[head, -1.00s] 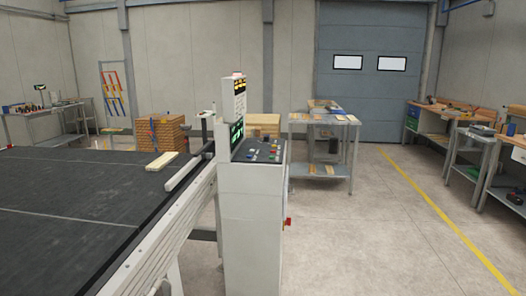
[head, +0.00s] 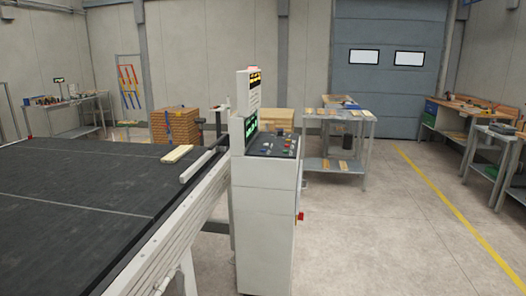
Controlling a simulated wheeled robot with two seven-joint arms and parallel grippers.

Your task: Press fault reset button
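A white control cabinet (head: 264,225) stands near the middle of the head view, at the right end of the roller coater's conveyor. Its sloped dark panel (head: 272,144) carries several small coloured buttons and knobs. They are too small for me to tell which one is the fault reset button. An upright white column (head: 248,92) with lit yellow displays and a red lamp (head: 253,68) on top rises behind the panel. A green-lit screen (head: 250,125) sits beside the panel. Neither of my grippers is in view.
The dark conveyor bed (head: 80,190) fills the left, with a wooden board (head: 177,154) on it. A metal table (head: 350,115) stands behind the cabinet. Workbenches (head: 465,110) line the right. The concrete floor (head: 375,235) right of the cabinet is clear, crossed by a yellow line (head: 440,205).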

